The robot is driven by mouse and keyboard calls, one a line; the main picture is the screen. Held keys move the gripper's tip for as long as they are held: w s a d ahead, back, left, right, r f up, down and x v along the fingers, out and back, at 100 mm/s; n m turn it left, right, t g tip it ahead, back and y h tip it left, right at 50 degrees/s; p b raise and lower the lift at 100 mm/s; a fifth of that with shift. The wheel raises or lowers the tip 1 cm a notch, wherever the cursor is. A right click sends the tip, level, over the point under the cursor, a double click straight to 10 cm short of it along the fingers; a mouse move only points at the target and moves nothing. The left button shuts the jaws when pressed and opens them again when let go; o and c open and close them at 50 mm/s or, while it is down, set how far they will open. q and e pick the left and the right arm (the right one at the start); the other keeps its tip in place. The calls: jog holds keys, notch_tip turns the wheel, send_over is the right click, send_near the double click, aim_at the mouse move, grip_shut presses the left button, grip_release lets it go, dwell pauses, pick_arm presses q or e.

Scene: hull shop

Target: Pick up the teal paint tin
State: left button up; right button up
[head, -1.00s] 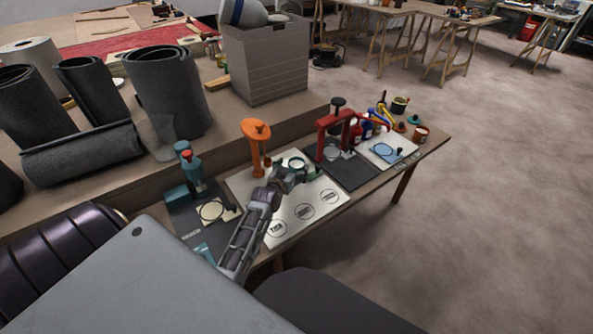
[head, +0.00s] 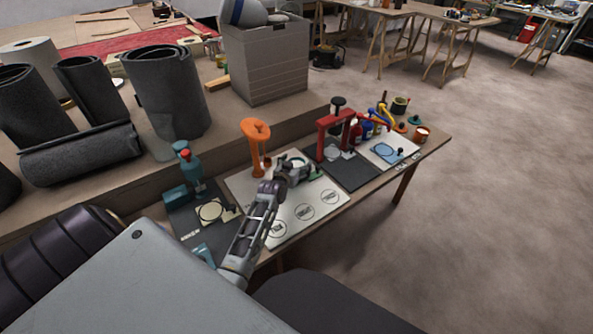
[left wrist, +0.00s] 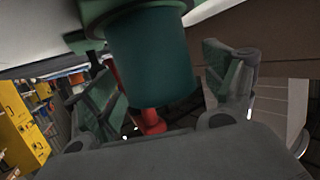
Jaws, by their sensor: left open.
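The teal paint tin (left wrist: 150,60) fills the upper middle of the left wrist view, between the two fingers of my left gripper (left wrist: 160,75). The fingers are open, with gaps to the tin on both sides. In the head view my left gripper (head: 301,172) is low over the pale board (head: 315,200) on the bench. There a teal rim (head: 296,158) shows just behind it, and most of the tin is hidden by the gripper. My right gripper is not in view.
An orange stand (head: 256,140) is close left of the gripper, and a red clamp frame (head: 332,130) is close right. A teal tool (head: 183,170) stands farther left. Several small tins and tools crowd the bench's right end. Open floor (head: 480,220) lies to the right.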

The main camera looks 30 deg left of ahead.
pick_arm(q)
jog(key=c, duration=1.4)
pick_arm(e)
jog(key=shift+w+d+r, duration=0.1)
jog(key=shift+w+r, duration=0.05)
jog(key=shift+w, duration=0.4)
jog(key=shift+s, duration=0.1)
